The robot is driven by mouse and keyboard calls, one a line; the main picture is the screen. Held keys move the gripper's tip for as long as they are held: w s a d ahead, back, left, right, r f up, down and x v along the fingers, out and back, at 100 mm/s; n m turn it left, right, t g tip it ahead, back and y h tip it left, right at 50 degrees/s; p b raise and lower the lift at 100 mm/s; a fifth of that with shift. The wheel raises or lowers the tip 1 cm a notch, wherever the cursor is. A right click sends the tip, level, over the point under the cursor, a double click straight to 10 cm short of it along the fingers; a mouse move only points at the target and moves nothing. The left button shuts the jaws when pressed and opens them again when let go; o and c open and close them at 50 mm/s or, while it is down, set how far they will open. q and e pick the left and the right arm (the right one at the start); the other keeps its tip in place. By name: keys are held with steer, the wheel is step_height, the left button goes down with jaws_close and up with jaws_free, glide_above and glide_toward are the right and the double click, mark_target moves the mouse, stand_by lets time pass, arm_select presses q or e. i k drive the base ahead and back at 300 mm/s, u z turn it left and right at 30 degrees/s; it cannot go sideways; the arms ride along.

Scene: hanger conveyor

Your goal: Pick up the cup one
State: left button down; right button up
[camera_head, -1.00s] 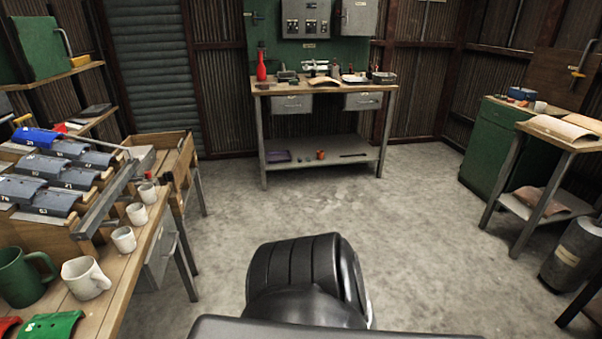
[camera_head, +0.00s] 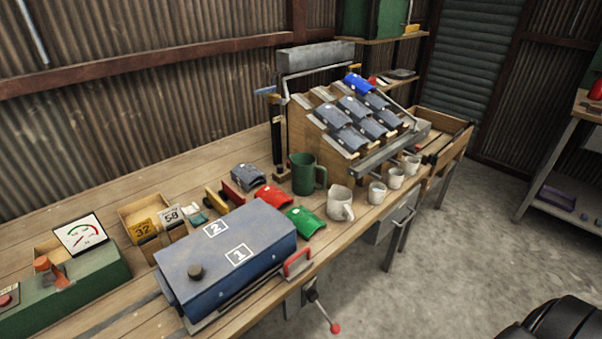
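Several cups stand along the right part of the wooden workbench. A large green mug (camera_head: 303,174) stands upright with its handle to the right. A white mug (camera_head: 340,204) stands in front of it, near the bench's front edge. Three smaller white cups, the nearest (camera_head: 377,192), the middle (camera_head: 396,177) and the farthest (camera_head: 411,165), stand in a row by the rack along the front edge. No readable number shows on any cup. Neither of my grippers is in view.
A blue box (camera_head: 225,258) marked 1 and 2 lies on the bench (camera_head: 60,217), left of the mugs. Red (camera_head: 273,196) and green (camera_head: 306,221) curved pieces lie between. A wooden rack (camera_head: 303,130) holds grey and blue curved pieces. A red-knobbed lever (camera_head: 322,313) juts out in front.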

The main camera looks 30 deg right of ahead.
mark_target(411, 166)
steer(key=z, duration=2.45)
steer(key=k, duration=1.1)
steer(key=z, duration=0.6)
steer(key=i, duration=1.8)
steer(key=u, duration=1.85)
steer(key=i, duration=1)
steer(key=u, duration=1.2)
